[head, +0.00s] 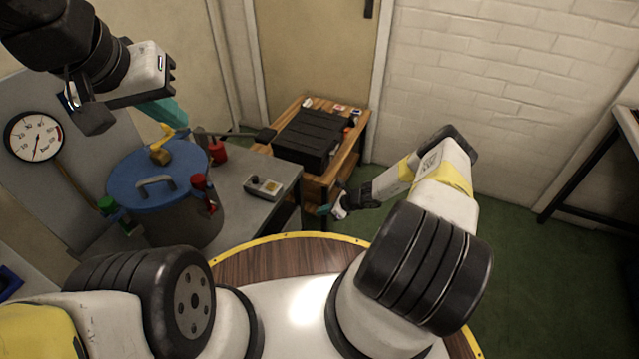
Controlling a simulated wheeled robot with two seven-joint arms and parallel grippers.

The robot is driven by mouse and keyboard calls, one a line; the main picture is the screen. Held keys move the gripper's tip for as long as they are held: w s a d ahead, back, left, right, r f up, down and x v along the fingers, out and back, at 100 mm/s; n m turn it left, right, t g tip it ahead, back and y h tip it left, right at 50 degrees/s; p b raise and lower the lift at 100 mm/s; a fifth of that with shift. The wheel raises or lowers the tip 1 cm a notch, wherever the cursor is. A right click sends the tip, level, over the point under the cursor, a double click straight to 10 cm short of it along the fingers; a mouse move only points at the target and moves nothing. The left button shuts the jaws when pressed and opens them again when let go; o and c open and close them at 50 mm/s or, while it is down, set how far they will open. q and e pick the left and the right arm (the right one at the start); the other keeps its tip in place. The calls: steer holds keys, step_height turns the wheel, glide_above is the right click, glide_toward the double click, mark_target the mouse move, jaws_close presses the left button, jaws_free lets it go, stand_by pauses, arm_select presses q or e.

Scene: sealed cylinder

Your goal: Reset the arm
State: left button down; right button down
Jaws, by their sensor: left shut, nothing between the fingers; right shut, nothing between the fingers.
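My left gripper (168,113) hangs from the upper left, with teal fingers pointing down toward the blue-lidded cylinder. Its fingers are shut and empty. My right gripper (324,210) is small in the middle of the picture, shut and empty, beside the front leg of the wooden stand. The grey cylinder with a blue lid (120,178) stands on a grey bench at the left. The lid carries a grey handle (156,182) and a yellow-brass valve (161,154). Red (198,182) and green (106,204) clamps sit at its rim. I cannot tell if the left fingertips touch the valve.
A pressure gauge (34,136) is on the panel at the left. A grey control box (263,187) sits on the bench, with a red object (217,151) behind it. A black case (308,138) lies on the wooden stand (352,150).

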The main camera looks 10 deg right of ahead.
steer(key=w+d+r+n+g, duration=0.15)
steer(key=r+n, duration=0.25)
steer(key=r, duration=0.6)
steer(key=w+d+r+n+t, duration=0.1)
steer(key=w+r+n, duration=0.2)
steer(key=r, duration=0.8)
steer(key=s+a+r+n+h, duration=0.1)
steer(key=r+n, duration=0.2)
steer(key=r, duration=0.4)
steer(key=s+a+r+n+g, duration=0.1)
steer(key=s+r+n, duration=0.1)
steer(key=r, duration=0.6)
steer(key=s+a+r+n+h, duration=0.1)
steer(key=r+n, duration=0.2)
steer(key=r, duration=0.4)
steer(key=s+a+r+n+h, duration=0.15)
steer(key=s+r+n, duration=0.35)
steer(key=s+r, duration=1)
steer(key=s+d+r+n+t+h, duration=0.1)
steer(key=s+r, duration=0.3)
steer(key=s, duration=0.4)
steer(key=s+d+r+n+t, duration=0.1)
steer(key=s+r+n, duration=0.3)
steer(key=s, duration=0.4)
steer(key=shift+r+t+h, duration=0.25)
steer(key=shift+t+h, duration=0.1)
